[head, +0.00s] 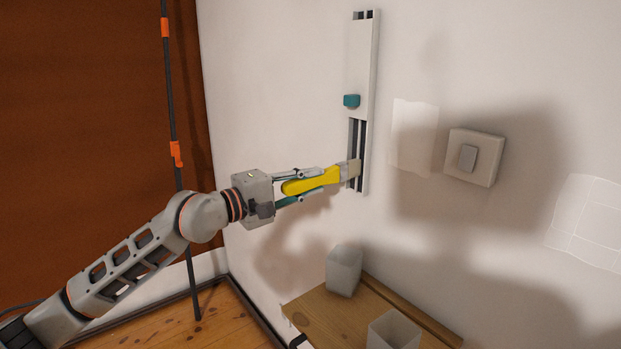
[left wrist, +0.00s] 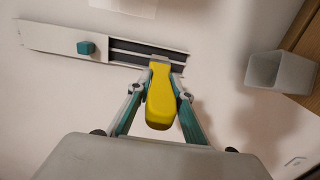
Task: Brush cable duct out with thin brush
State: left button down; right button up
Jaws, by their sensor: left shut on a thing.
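The cable duct (head: 362,60) runs upright on the white wall. Its upper part is covered and carries a teal block (head: 351,101); its lower part is open, with dark channels (head: 357,140) showing. My left gripper (head: 326,178) is shut on the yellow handle of the thin brush (head: 312,182). The brush's pale head (head: 350,171) is at the lower open part of the duct; whether the bristles touch inside is unclear. In the left wrist view the brush (left wrist: 160,98) points at the open end of the duct (left wrist: 100,47). My right gripper is not in view.
A wall switch (head: 475,157) is right of the duct. Two pale cups (head: 344,271) (head: 394,331) stand on a wooden surface (head: 325,316) below. A dark pole with orange clips (head: 171,100) stands left, before a brown panel (head: 90,120).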

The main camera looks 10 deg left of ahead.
pick_arm(q)
notch_tip(320, 180, down, 4)
jog(key=shift+f+b, duration=0.15)
jog(key=shift+b, duration=0.65)
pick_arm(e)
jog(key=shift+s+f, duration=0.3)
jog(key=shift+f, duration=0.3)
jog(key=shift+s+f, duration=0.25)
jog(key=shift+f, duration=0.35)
pick_arm(q)
jog(key=v, duration=0.5)
jog(key=shift+d, duration=0.15)
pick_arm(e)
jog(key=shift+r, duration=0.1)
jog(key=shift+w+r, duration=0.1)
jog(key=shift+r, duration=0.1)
